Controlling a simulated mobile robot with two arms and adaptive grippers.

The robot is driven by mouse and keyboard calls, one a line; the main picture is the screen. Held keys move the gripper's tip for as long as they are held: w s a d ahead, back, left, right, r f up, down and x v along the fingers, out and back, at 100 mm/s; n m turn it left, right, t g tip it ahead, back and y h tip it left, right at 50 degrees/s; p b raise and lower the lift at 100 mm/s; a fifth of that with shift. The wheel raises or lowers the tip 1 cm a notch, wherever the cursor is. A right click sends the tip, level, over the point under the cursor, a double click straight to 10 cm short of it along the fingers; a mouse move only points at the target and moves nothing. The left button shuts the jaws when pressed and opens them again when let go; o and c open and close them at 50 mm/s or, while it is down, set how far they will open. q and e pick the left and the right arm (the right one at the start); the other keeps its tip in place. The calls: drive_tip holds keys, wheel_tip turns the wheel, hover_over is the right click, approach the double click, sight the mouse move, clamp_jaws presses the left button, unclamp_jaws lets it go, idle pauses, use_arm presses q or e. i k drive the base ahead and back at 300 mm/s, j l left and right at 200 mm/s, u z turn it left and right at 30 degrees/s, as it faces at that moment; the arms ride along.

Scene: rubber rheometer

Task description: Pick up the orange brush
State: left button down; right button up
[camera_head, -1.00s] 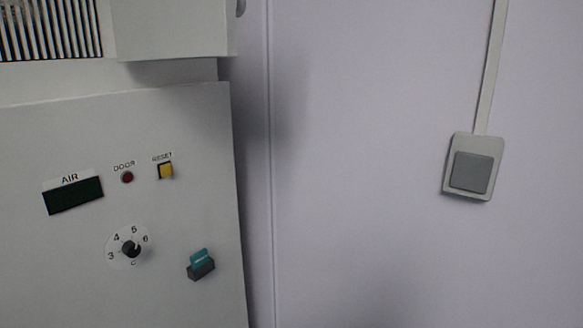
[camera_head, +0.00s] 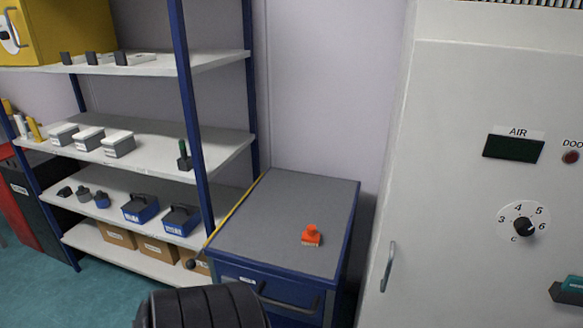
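The orange brush (camera_head: 311,236) lies on the grey top of a blue cabinet (camera_head: 284,205), towards its right front part. Nothing covers it. No gripper is near the brush in view. A dark ribbed rounded shape at the bottom edge is part of my own arm, and no fingers show on it. Neither of my grippers can be seen.
A blue-framed shelf unit (camera_head: 184,90) with boxes and small parts stands left of the cabinet. A grey machine (camera_head: 450,150) with a door handle (camera_head: 388,266) stands to the right. The rest of the cabinet top is clear.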

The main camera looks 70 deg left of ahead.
sight(310, 237)
drive_tip(key=j+u, duration=0.1)
drive_tip(key=u, duration=1.85)
